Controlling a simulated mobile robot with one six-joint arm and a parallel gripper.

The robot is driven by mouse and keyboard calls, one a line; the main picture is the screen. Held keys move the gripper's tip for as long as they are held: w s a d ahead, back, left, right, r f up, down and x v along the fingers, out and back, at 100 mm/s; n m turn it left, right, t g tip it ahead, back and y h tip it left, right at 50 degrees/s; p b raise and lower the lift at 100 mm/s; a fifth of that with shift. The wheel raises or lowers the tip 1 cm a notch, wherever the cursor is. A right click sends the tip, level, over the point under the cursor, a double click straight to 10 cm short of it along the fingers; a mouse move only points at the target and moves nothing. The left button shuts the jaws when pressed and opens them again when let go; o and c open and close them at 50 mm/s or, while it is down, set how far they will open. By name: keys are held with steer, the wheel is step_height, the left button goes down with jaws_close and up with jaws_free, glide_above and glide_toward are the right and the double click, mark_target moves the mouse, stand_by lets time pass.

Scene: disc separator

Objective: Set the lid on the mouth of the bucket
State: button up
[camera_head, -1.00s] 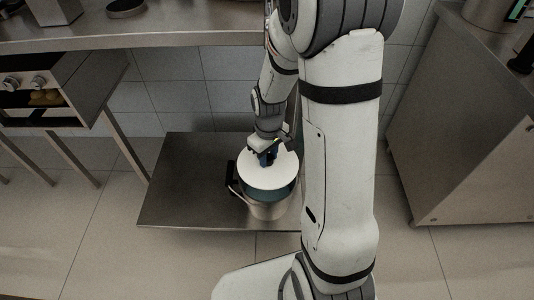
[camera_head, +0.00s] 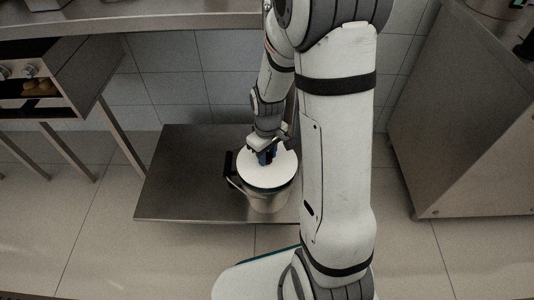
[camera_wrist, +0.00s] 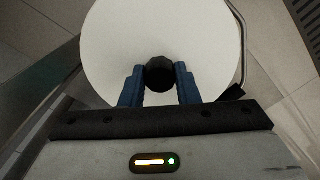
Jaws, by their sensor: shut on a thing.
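The lid (camera_head: 281,168) is a flat white disc with a black knob (camera_wrist: 160,75), seen in the wrist view between my blue fingers. My gripper (camera_head: 267,158) is shut on the knob, and the fingers also show in the wrist view (camera_wrist: 160,88). The bucket (camera_head: 268,200) is a metal pail with a wire handle and a black grip at its left. The lid lies over the bucket's mouth and covers most of it in the head view. A thin dark strip shows under its front edge; I cannot tell whether the lid touches the rim.
The bucket stands on a low metal platform (camera_head: 185,180). A steel cabinet (camera_head: 460,130) stands at the right. The tiled floor at the front left is clear.

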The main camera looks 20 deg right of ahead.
steer(key=shift+f+b, duration=0.55)
steer(key=shift+f, duration=0.25)
steer(key=shift+f, duration=0.25)
steer(key=o, duration=1.2)
steer(key=shift+c, duration=0.2)
